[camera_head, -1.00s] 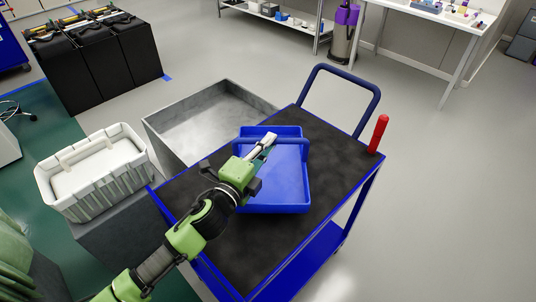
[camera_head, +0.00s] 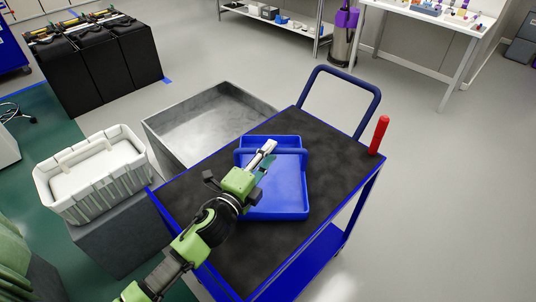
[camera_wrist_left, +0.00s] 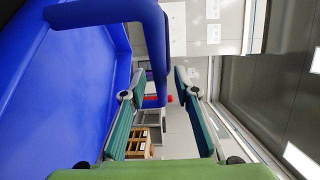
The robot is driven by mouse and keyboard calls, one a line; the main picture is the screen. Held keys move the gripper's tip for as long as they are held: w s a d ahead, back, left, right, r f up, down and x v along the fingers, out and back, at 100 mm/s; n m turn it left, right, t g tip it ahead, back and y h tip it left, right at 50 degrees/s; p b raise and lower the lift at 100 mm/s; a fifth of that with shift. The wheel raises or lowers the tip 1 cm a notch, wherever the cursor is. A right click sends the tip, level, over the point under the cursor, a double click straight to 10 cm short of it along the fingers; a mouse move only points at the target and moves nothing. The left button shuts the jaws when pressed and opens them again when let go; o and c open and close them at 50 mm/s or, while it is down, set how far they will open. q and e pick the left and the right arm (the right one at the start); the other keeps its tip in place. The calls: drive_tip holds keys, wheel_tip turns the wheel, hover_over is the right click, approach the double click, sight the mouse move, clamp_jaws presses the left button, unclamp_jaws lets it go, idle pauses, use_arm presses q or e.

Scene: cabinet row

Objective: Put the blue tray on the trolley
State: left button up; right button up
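The blue tray (camera_head: 278,195) lies on the black top of the blue-framed trolley (camera_head: 330,150), near its middle, and looks flat on it. Its raised handle bar (camera_head: 292,151) crosses the far part of the tray. My left gripper (camera_head: 267,155) is over the tray at the handle, its fingers spread apart. In the left wrist view the tray (camera_wrist_left: 65,85) fills the left side, and the handle (camera_wrist_left: 153,45) shows between the two open fingers (camera_wrist_left: 160,78), with gaps beside it. My right gripper is not in view.
The trolley has a dark blue push handle (camera_head: 343,85) and an upright red cylinder (camera_head: 379,135) at its far right corner. A grey open bin (camera_head: 160,135) stands beside it. A white crate (camera_head: 95,185) sits on a grey block at left. The floor on the right is clear.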

use_arm(q)
drive_tip(key=shift+r, duration=0.1)
drive_tip(key=p+v, duration=0.1)
drive_tip(key=v, duration=1.1)
drive_tip(key=shift+r, duration=0.1)
